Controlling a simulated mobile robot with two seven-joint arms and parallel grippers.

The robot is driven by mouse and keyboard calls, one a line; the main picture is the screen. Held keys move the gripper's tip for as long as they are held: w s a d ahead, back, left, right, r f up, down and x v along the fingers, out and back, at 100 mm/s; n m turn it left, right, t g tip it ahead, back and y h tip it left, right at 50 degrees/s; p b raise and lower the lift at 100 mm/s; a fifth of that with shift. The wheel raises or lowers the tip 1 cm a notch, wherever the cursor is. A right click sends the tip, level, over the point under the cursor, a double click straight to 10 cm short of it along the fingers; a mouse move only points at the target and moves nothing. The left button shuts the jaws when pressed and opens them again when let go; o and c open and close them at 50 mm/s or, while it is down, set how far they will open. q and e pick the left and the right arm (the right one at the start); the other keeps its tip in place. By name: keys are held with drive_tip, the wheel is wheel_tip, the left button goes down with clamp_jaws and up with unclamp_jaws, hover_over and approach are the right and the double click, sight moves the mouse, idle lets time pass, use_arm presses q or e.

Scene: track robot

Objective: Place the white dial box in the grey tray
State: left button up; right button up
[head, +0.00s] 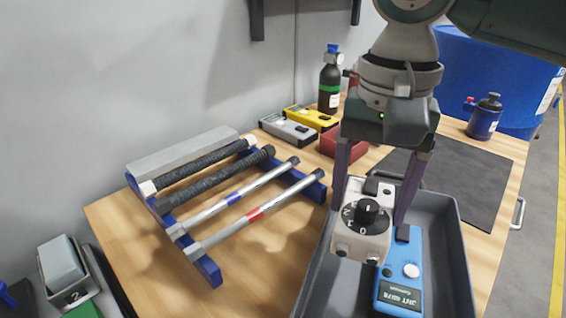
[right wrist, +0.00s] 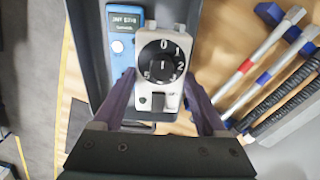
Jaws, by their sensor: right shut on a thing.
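The white dial box (head: 360,222) with a black numbered dial is held between the purple fingers of my right gripper (head: 378,200). In the head view it appears over the grey tray (head: 456,262), at the tray's left and far part. The right wrist view shows the dial box (right wrist: 163,62) between both fingers, with the tray (right wrist: 88,62) behind it. My right gripper (right wrist: 160,95) is shut on the box. The exact height of the box above the tray floor is hard to tell. My left gripper is not in view.
A blue meter (head: 400,275) lies in the tray, right of the dial box. A blue rack (head: 207,268) with several rods stands left of the tray. A red box (head: 330,142), grey and yellow instruments and bottles stand farther back. A dark mat (head: 462,175) lies behind the tray.

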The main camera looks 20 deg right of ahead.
wheel_tip(320, 180, down, 7)
drive_tip(key=shift+r+b, duration=0.15)
drive_tip(key=shift+b, duration=0.55)
drive_tip(key=shift+d, duration=0.1)
